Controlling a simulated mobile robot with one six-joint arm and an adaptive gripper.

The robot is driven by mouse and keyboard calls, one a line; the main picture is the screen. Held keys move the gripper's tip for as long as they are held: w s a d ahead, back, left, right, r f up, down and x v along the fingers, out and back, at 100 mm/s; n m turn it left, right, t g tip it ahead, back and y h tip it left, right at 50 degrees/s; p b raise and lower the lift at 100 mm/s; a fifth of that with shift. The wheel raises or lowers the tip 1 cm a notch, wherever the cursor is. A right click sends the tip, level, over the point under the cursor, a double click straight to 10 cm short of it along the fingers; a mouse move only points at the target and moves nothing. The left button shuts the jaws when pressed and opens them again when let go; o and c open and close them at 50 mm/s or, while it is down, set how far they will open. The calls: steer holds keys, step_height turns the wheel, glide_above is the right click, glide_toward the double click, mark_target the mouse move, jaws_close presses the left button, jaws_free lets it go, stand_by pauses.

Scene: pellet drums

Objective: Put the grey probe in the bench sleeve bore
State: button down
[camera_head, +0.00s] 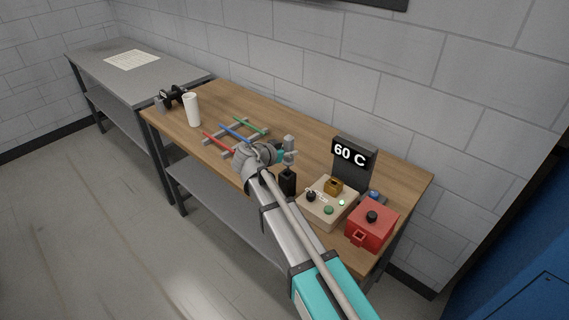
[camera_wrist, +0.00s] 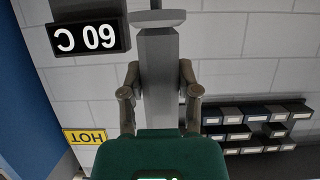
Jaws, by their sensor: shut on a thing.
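My gripper (camera_head: 277,154) is shut on the grey probe (camera_head: 289,144), which stands about upright above the wooden bench. In the wrist view my gripper's fingers (camera_wrist: 159,85) close on both sides of the probe (camera_wrist: 158,55), a straight grey post with a wider flange at one end. A beige unit (camera_head: 316,207) sits on the bench to the right of the gripper. On it is a brass-coloured block (camera_head: 334,185) with a dark opening on top, which looks like the sleeve bore. The probe is apart from this block, to its left and higher.
The 60 C display (camera_head: 351,156) stands behind the beige unit. A red box (camera_head: 372,226) with a black knob is at the right. A rack with red, blue (camera_head: 234,131) and green rods and a white cup (camera_head: 191,110) are to the left. A black object (camera_head: 288,182) shows below the probe.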

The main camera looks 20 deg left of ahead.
mark_target(285, 162)
stand_by(0.3)
step_height(285, 162, down, 4)
steer(key=b, duration=0.4)
stand_by(0.3)
steer(key=shift+c, duration=1.7)
jaws_free()
steer(key=shift+f, duration=0.2)
